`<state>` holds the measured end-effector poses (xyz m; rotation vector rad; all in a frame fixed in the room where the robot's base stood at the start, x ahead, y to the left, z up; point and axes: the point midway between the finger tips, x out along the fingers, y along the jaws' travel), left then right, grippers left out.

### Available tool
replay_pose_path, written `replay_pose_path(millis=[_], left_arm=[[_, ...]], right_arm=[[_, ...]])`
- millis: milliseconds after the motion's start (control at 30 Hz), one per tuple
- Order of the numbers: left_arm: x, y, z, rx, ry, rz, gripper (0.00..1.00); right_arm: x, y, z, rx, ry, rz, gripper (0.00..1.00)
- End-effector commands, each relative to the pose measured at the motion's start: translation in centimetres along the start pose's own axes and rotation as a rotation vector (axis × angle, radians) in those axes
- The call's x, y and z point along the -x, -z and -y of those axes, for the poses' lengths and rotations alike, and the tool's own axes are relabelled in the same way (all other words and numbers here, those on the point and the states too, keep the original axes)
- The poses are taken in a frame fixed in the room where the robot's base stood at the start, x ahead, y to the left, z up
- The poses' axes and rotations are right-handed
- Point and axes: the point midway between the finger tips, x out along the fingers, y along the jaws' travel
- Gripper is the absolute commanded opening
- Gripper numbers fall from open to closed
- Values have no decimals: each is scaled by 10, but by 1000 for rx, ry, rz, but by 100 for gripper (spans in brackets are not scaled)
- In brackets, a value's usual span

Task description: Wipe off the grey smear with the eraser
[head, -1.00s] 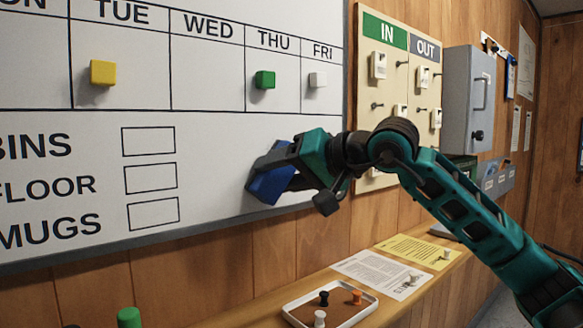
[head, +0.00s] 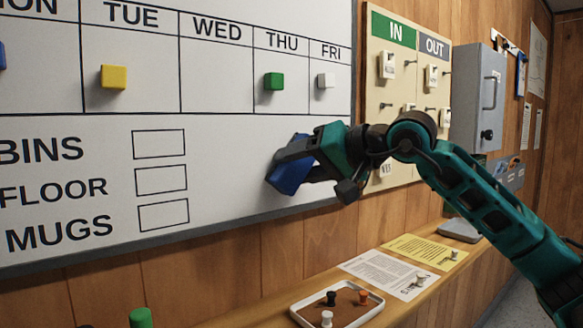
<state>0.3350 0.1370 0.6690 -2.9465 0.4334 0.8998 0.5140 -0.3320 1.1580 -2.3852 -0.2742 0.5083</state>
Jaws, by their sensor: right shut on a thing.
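My right gripper (head: 298,157) is shut on a blue eraser (head: 288,177) at the lower right part of the whiteboard (head: 233,182), below the THU and FRI columns. The eraser is tilted and lies at or very near the board; I cannot tell if it touches. No grey smear shows on the visible board; the gripper and eraser hide a patch of it. My left gripper is not in view.
Yellow (head: 113,77), green (head: 274,81) and white (head: 326,80) magnets sit on the board above the eraser. An IN/OUT board (head: 403,83) hangs to the right. Below, a ledge holds a tray (head: 376,307) with pins and paper sheets (head: 388,274).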

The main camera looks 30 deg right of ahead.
Motion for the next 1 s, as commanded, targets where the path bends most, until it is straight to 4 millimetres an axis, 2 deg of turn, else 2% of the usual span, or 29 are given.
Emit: replay_pose_path(millis=[500,767,1000], left_arm=[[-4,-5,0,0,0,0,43],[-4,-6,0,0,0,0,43],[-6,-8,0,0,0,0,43]], right_arm=[[9,20,-27,-3,-4,-4,31],[12,26,-33,-2,-3,-3,31],[18,38,-49,-3,-3,-3,31]])
